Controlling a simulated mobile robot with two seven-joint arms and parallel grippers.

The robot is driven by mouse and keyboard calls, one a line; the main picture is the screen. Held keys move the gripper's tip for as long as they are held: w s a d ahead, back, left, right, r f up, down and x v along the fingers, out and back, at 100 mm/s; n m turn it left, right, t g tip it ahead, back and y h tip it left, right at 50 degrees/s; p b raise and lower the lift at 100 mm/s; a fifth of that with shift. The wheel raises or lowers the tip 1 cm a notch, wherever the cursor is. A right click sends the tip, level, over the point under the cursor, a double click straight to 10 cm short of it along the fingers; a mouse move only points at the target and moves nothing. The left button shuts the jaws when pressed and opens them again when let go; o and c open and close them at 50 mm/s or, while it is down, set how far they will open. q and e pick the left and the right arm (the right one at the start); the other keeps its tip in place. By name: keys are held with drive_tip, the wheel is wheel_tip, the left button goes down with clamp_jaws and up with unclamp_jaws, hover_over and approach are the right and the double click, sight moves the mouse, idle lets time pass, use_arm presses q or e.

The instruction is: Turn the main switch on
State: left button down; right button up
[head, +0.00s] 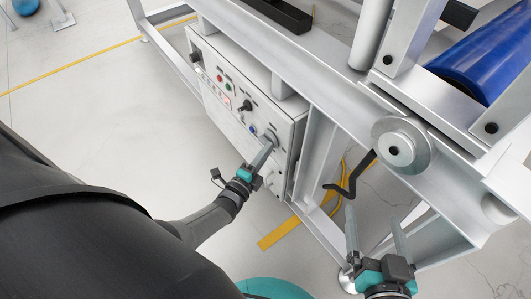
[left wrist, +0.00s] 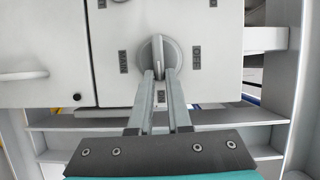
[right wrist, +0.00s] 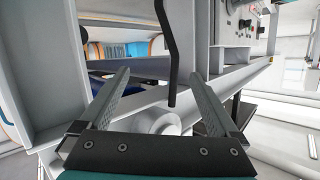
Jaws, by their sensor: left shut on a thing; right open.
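The main switch is a round grey rotary knob with a raised handle bar (left wrist: 158,52) on the white control panel (head: 233,96). In the left wrist view the bar stands upright in the picture, with a label reading MAIN on its left and one reading OFF on its right. Another label below is partly hidden by the fingers. My left gripper (left wrist: 160,76) is shut on the knob's bar, its fingertips on either side of the bar's lower end. In the head view the left gripper (head: 266,149) covers most of the knob. My right gripper (head: 374,215) is open and empty.
The panel also carries red and green buttons and a black selector (head: 245,105). A black crank handle (head: 350,178) hangs from a round metal hub (head: 402,145), close to my right gripper. Metal frame beams surround the panel.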

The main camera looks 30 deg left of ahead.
use_arm(q)
drive_tip(key=shift+f+m, duration=0.1)
drive_tip(key=shift+m, duration=0.2)
use_arm(e)
drive_tip(key=shift+s+a+r+t+y, duration=0.15)
drive_tip(key=shift+a+r+t+y, duration=0.15)
drive_tip(key=shift+t, duration=0.1)
use_arm(q)
drive_tip(key=c, duration=0.9)
unclamp_jaws()
drive_tip(key=shift+o, duration=0.2)
drive_tip(key=s+p, duration=0.3)
drive_tip(key=s, duration=1.2)
drive_tip(key=shift+s, duration=0.15)
use_arm(e)
drive_tip(key=s+d+f+g+h, duration=0.1)
drive_tip(key=d+f+g+h, duration=0.1)
drive_tip(key=d+g, duration=0.4)
drive_tip(key=shift+s+f+h, duration=0.2)
drive_tip(key=shift+s+h, duration=0.05)
drive_tip(key=shift+h, duration=0.45)
